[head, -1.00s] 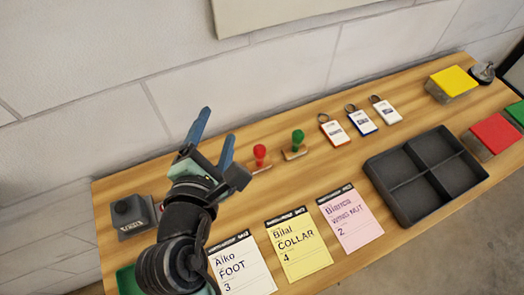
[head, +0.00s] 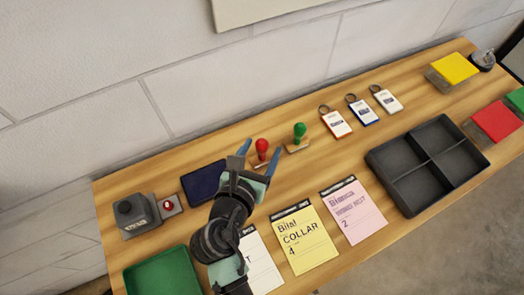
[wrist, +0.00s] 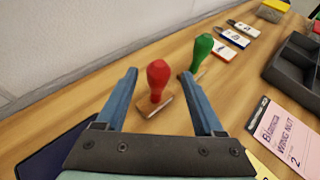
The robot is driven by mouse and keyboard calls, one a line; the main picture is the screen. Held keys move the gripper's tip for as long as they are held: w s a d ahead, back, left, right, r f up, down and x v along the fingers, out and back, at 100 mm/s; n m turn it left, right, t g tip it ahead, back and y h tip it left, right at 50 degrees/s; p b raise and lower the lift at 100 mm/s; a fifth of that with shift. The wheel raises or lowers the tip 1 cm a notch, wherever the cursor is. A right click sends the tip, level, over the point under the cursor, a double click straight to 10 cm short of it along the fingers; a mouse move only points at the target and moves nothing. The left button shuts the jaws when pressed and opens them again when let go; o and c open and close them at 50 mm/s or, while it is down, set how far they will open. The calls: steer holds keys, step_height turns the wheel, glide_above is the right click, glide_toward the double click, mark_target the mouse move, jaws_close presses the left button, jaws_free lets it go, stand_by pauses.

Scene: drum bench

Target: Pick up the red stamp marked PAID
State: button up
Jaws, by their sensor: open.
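The red stamp (head: 262,149) stands upright on the bench, with a red knob handle on a wooden base. In the wrist view the red stamp (wrist: 157,82) is ahead of and between the two blue fingers. My gripper (head: 260,160) is open and empty, its fingertips close to the red stamp. In the wrist view my gripper (wrist: 163,85) shows its fingers spread on either side of the stamp. I cannot tell whether a finger touches it. No PAID marking is readable. A green stamp (head: 299,134) stands just right of it, near the right finger (wrist: 200,52).
A dark blue pad (head: 204,182), a grey box (head: 135,215) and a green tray (head: 160,275) are at the left. Paper cards (head: 305,243) lie in front. Key tags (head: 337,124) and a black divided tray (head: 408,190) are to the right.

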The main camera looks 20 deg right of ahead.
steer(key=x, duration=0.5)
steer(key=shift+a, duration=0.15)
steer(key=shift+r, duration=0.1)
jaws_close()
